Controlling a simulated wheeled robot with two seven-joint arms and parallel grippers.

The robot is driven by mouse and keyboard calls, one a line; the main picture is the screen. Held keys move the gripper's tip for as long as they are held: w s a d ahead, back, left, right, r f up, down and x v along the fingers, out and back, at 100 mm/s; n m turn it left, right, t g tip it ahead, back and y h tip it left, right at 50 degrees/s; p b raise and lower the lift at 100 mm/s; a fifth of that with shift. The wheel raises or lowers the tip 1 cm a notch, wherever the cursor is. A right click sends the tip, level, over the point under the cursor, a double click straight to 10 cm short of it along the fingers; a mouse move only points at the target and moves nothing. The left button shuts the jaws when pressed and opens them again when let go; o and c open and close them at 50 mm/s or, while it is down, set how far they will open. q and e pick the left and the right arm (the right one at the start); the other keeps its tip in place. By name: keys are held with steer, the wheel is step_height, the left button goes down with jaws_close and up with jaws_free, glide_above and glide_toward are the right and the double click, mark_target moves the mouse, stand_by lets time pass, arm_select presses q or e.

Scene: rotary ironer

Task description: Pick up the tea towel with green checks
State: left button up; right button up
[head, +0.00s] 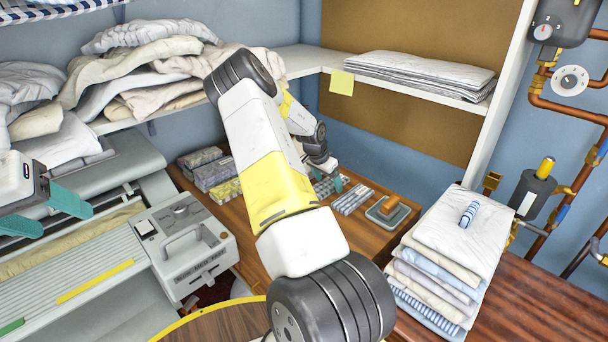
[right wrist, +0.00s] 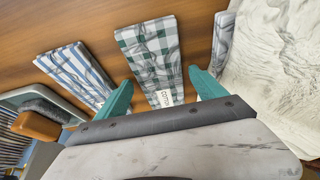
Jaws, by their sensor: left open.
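The tea towel with green checks (right wrist: 150,48) lies folded flat on the wooden table in the right wrist view, with a small white label near its close end. In the head view it (head: 325,187) is partly hidden by my right arm. My right gripper (right wrist: 163,80) is open, its teal fingers spread on either side of the towel's near end, with a gap between finger and cloth. In the head view my right gripper (head: 333,182) is small at the table. My left gripper (head: 48,212) is open and empty at the left, above the ironer.
A blue-striped towel (right wrist: 75,72) lies left of the checked one; a grey folded cloth (right wrist: 222,42) and pale linen (right wrist: 272,70) lie right. A wooden-handled block (head: 388,208) and a tall linen stack (head: 450,255) stand to the right. A shelf (head: 300,62) runs above.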

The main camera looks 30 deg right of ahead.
steer(key=c, duration=1.2)
steer(key=shift+o, duration=0.2)
steer(key=shift+r, duration=0.15)
